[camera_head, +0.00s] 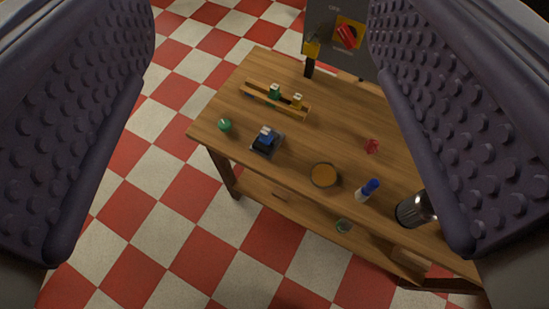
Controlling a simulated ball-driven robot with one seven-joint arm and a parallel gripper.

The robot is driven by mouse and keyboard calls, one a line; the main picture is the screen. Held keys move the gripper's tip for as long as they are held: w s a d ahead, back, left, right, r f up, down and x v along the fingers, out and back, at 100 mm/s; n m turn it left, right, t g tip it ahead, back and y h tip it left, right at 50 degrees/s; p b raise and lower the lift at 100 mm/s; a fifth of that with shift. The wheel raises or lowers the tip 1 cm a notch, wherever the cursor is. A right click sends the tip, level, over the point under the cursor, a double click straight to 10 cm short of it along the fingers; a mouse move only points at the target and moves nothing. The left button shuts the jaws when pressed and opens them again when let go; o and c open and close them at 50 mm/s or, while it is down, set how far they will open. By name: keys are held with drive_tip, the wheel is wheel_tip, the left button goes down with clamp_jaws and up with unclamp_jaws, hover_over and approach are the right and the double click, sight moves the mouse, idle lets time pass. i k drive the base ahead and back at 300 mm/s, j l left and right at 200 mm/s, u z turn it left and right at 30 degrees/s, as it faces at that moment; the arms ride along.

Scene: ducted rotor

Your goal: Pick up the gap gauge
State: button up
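My gripper (262,150) is wide open and empty; its two dark studded fingers fill the left and right sides of the view, with the table beyond and below. I cannot tell for sure which thing is the gap gauge. A wooden rack (258,95) near the table's far left edge holds a green piece (274,91) and a yellow piece (297,102), both with pale tops. A blue piece (265,135) with a pale top sits on a small dark stand (263,150) nearer the front. The right finger hides part of the table's right side.
The wooden table (340,125) also holds a green round item (224,125), an orange-topped round dish (324,175), a blue-capped bottle (368,189), a red item (371,146), a dark cylinder (411,211) and a yellow-topped black item (310,58). A grey switch panel (322,24) stands behind. Checkered floor at left is clear.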

sight(266, 137)
drive_tip(key=i+j+z, duration=0.45)
drive_tip(key=i+j, duration=0.85)
drive_tip(key=j, duration=0.15)
